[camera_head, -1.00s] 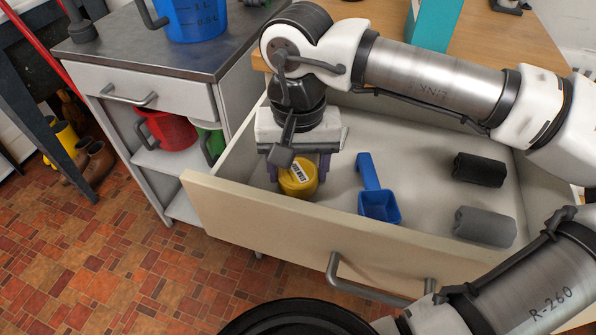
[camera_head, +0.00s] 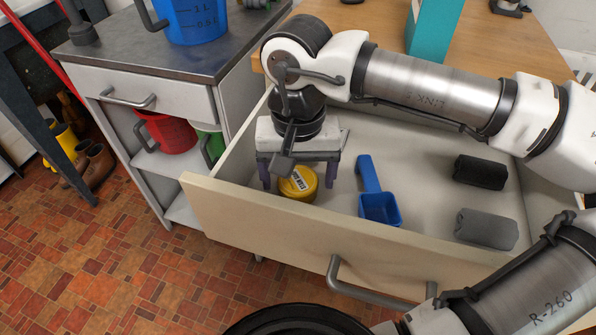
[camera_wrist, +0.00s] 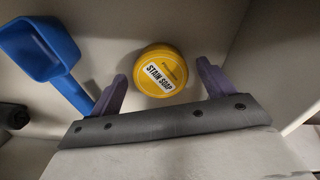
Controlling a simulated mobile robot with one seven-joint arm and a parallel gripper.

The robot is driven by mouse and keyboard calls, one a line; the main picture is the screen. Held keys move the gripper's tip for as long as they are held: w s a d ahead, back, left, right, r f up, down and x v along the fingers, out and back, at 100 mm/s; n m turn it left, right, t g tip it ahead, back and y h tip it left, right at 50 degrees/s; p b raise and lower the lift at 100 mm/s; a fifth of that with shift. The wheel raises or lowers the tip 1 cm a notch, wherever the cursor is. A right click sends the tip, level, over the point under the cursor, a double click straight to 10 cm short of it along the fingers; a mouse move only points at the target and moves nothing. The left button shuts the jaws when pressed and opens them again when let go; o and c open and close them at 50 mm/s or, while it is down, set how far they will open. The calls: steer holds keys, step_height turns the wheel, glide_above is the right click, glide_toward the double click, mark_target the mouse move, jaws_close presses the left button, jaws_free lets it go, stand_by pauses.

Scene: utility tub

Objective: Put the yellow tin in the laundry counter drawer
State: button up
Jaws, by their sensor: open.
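The yellow tin (camera_head: 299,183) sits on the floor of the open drawer (camera_head: 300,238), near its left front corner. Its label reads "STAIN SOAP" in the wrist view (camera_wrist: 160,72). My gripper (camera_head: 298,180) is inside the drawer, above and around the tin. Its purple fingers are spread wide, one on each side of the tin, with a gap to it on both sides in the wrist view (camera_wrist: 163,90). The gripper is open and holds nothing.
A blue scoop (camera_head: 379,200) lies in the drawer just right of the tin. A black roll (camera_head: 480,171) and a grey roll (camera_head: 486,229) lie farther right. A grey-topped cabinet (camera_head: 150,45) stands left, with a blue measuring jug (camera_head: 196,20) on it.

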mark_target(298, 182)
step_height(298, 182, up, 12)
steer(key=p, duration=0.2)
stand_by(0.6)
